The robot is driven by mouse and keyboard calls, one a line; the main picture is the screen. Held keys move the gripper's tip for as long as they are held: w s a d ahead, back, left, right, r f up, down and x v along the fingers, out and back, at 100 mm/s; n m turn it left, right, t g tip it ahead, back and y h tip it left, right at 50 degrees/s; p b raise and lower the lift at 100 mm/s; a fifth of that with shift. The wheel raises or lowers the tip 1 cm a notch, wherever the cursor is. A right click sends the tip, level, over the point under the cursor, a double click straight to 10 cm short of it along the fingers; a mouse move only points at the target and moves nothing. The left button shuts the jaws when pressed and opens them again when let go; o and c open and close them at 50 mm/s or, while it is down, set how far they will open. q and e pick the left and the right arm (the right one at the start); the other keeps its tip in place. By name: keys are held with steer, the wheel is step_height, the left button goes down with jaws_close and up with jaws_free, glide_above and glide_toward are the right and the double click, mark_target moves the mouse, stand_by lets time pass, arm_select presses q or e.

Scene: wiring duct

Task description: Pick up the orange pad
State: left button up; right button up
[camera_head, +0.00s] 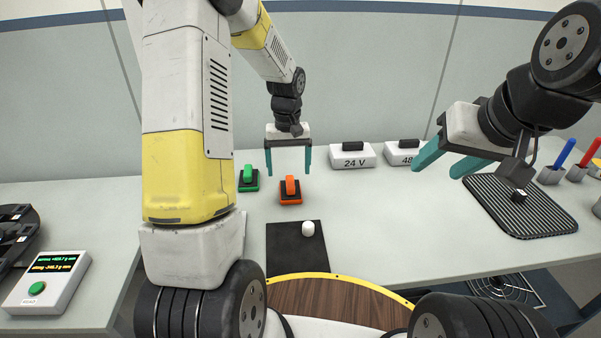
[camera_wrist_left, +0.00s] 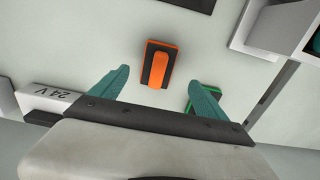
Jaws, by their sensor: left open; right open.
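The orange pad (camera_head: 290,190) is a small block with an orange handle on a dark and orange base, lying on the table. In the left wrist view the orange pad (camera_wrist_left: 158,66) lies ahead of the fingertips, between their lines. My left gripper (camera_head: 288,172) is open and empty, with teal fingers pointing down, above and behind the orange pad. Its fingers (camera_wrist_left: 160,80) also show in the left wrist view, apart from the pad. My right gripper (camera_head: 441,168) is open and empty at the right, far from the pad.
A green pad (camera_head: 248,179) sits just left of the orange one. A dark mat (camera_head: 283,262) with a white cylinder (camera_head: 308,228) lies in front. Boxes marked 24 V (camera_head: 352,161) and 48 (camera_head: 398,157) stand behind. A ribbed mat (camera_head: 540,215) lies at right.

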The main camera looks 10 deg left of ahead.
mark_target(290, 181)
arm_select(q)
steer(key=f, duration=0.7)
steer(key=shift+w+f, duration=0.1)
steer(key=shift+w, duration=0.2)
steer(key=shift+c, duration=0.3)
steer(key=c, duration=1.4)
